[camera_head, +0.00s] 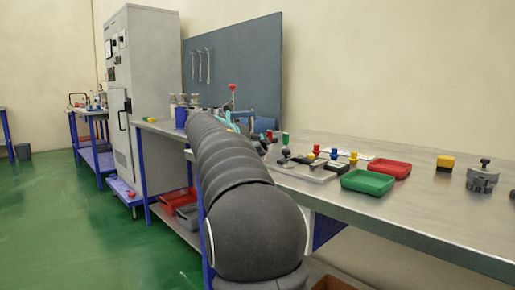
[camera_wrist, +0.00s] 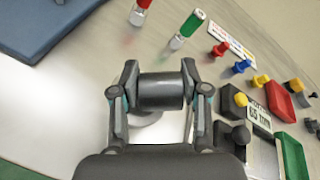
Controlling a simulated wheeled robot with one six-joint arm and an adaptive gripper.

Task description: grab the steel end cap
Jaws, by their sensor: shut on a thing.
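The steel end cap (camera_wrist: 162,91) looks like a short dark grey metal cylinder in the wrist view. It sits between the two fingers of my gripper (camera_wrist: 160,84), which are shut on its left and right sides. A pale round shape shows just below the cap, partly hidden by it and the fingers. Whether the cap still touches the bench (camera_wrist: 50,115) cannot be told. In the head view my own arm hides most of the gripper, and I cannot make out the cap there.
A green tray (camera_head: 367,182) and red tray (camera_head: 389,168) stand on the bench, with several coloured pegs nearby. A red-topped cylinder (camera_wrist: 139,16) and green-topped cylinder (camera_wrist: 188,28) stand beyond the cap. A yellow block (camera_head: 445,163) and grey fitting (camera_head: 482,179) are farther right.

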